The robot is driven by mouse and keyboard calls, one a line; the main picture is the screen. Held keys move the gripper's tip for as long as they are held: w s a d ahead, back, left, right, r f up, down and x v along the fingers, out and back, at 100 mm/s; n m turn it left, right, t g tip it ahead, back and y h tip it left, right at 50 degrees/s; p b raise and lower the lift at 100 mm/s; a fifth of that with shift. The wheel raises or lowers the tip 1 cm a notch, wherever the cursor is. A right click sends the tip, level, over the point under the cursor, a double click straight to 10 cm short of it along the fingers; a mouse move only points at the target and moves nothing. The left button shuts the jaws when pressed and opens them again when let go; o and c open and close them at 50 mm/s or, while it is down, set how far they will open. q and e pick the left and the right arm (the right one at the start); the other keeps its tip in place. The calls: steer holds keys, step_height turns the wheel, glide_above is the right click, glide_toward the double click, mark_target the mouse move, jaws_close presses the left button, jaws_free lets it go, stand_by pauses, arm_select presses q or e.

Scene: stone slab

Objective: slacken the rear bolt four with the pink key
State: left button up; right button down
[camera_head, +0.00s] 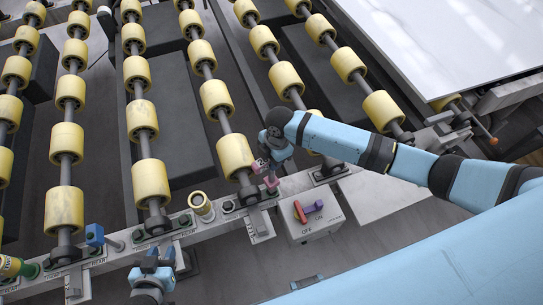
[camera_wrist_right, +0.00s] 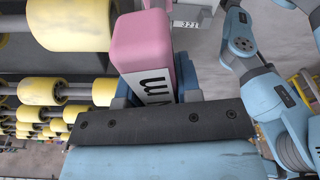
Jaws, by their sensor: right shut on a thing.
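The pink key (camera_wrist_right: 142,48) is in the jaws of my right gripper (camera_wrist_right: 158,92), upright in the right wrist view with dark lettering on a pale label. In the head view my right gripper (camera_head: 268,158) is over the front rail, and the pink key's lower end (camera_head: 271,184) is close above or at a dark bolt there. I cannot tell whether they touch. Several dark bolts sit along the rail at the roller ends; which is rear bolt four cannot be read. My left gripper (camera_head: 154,264) is in front of the rail, seemingly empty; its jaw opening is unclear.
A blue key-like piece (camera_head: 95,235) stands at the rail's left. A switch box (camera_head: 308,220) with a red and purple lever is right of the pink key. Yellow rollers rise behind; a white slab (camera_head: 450,45) lies back right.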

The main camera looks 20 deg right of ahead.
steer(key=shift+d, duration=0.1)
stand_by(0.3)
steer(key=shift+r+p, duration=0.1)
steer(key=shift+p, duration=0.25)
steer(key=shift+f+b, duration=0.55)
steer(key=shift+f, duration=0.6)
step_height(320, 180, down, 2)
steer(key=shift+b, duration=0.45)
steer(key=shift+f, duration=0.5)
steer(key=shift+p, duration=0.45)
